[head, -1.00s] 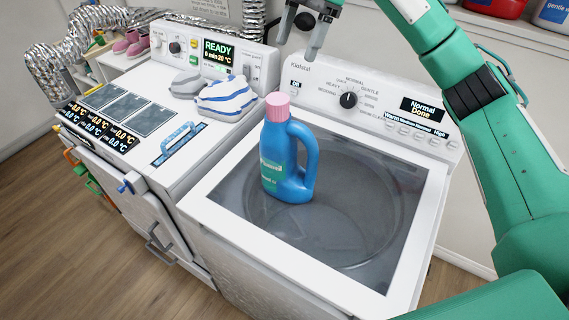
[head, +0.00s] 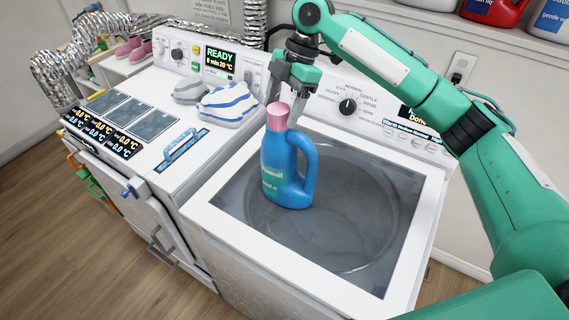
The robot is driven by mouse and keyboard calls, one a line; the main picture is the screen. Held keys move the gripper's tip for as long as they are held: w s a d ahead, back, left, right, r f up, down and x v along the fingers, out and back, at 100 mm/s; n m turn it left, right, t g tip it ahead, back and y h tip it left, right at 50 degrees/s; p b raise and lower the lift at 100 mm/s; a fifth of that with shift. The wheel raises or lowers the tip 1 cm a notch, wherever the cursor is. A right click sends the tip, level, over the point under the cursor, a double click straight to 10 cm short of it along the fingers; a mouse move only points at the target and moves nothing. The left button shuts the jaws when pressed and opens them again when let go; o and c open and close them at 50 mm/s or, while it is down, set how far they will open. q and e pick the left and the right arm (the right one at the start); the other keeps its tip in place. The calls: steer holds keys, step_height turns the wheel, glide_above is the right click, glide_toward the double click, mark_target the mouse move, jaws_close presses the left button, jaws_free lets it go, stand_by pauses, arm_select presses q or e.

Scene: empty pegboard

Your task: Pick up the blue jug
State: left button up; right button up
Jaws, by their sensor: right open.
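The blue jug (head: 284,172) has a pink cap, a green label and a handle on its right side. It stands upright on the glass lid of the white washer (head: 335,258). My right gripper (head: 286,112) is open just behind and above the jug, its fingers pointing down near the cap. One finger shows left of the cap and the other to the right. The cap hides part of the space between them, and I cannot tell whether they touch the jug. My left gripper is not in view.
A second white machine (head: 135,160) with a READY display stands to the left, carrying folded striped cloths (head: 228,103) and a blue handle (head: 180,147). The washer's control panel (head: 380,115) rises behind the lid. Bottles, including a red one (head: 495,10), stand on a shelf at top right. The lid's right side is clear.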

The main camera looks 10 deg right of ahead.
steer(key=shift+x, duration=1.05)
jaws_close()
steer(key=shift+r, duration=0.15)
